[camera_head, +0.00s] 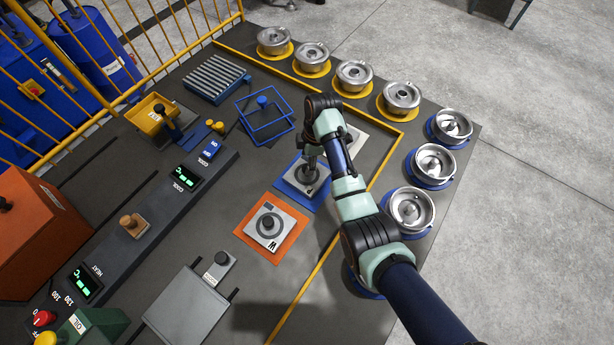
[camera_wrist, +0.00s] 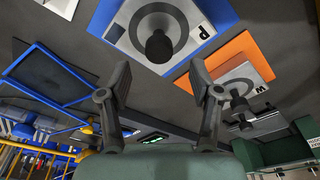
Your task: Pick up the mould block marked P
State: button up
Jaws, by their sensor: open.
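The mould block marked P (camera_head: 313,188) is a grey-white square plate with a dark ring and a black knob, lying on a blue mat (camera_head: 289,185). My gripper (camera_head: 311,163) is over it, hiding part of its top. In the wrist view the P block (camera_wrist: 188,22) is at the top, and its black knob (camera_wrist: 159,46) stands beyond the fingertips, sideways between their lines. My gripper (camera_wrist: 160,76) is open with nothing between its fingers. Whether the fingers reach knob height I cannot tell.
The block marked W (camera_head: 259,213) lies on an orange mat (camera_head: 246,232) nearby. Another pale block (camera_head: 355,137) is partly hidden behind my arm. A blue frame (camera_head: 250,122) stands at the back left. Several metal pots (camera_head: 354,75) line the table's back and right edges.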

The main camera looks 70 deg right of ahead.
jog(key=f+b, duration=0.1)
jog(key=f, duration=0.4)
jog(key=shift+w+a+b, duration=0.1)
jog(key=shift+w+b, duration=0.1)
jog(key=shift+b, duration=0.2)
grip_shut()
jog(key=shift+r, duration=0.1)
